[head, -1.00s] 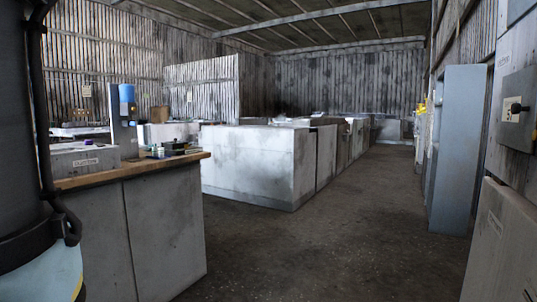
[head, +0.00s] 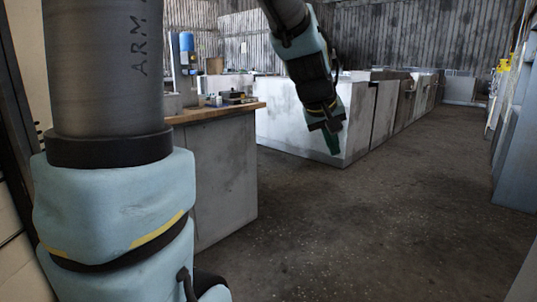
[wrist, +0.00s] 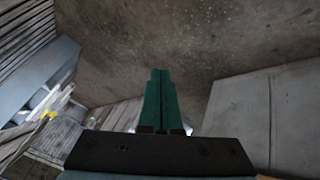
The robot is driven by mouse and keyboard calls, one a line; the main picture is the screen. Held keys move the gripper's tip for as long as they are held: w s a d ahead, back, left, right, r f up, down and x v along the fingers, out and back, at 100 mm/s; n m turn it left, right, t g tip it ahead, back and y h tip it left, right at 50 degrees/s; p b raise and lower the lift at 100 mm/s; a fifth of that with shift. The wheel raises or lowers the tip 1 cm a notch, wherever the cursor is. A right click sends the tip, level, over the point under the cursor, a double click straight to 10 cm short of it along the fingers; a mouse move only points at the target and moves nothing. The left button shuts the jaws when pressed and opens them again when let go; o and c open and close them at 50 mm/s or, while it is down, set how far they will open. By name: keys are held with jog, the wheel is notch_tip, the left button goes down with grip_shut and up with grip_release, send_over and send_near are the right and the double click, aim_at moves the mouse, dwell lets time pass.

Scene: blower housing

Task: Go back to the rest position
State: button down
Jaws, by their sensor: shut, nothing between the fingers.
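My gripper (head: 332,141) hangs from my arm at the upper middle of the head view, its green fingers pointing down in front of the grey counter block. In the wrist view the green fingers (wrist: 160,78) lie together with no gap and nothing between them. Bare floor shows beyond their tips. The fingers appear to touch nothing.
A grey counter with a wooden top (head: 215,114) stands at the left, partly hidden by my arm. A long row of grey cabinets (head: 292,118) runs behind my gripper. A blue-grey cabinet (head: 519,150) stands at the right. The floor (head: 390,210) between is clear.

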jog(key=s+a+f+g+y, duration=0.2)
jog(key=s+a+f, duration=0.2)
jog(key=a+f, duration=0.5)
jog(key=s+a+f+g+y, duration=0.15)
jog(key=s+a+f, duration=0.4)
jog(key=a, duration=0.75)
notch_tip(320, 180, up, 16)
jog(key=p, duration=1.6)
jog(key=shift+a+f+m+y, duration=0.25)
jog(key=shift+a+m+y, duration=0.05)
jog(key=shift+m+y, duration=0.15)
jog(key=c, duration=1.6)
grip_release()
jog(key=shift+w+f, duration=0.1)
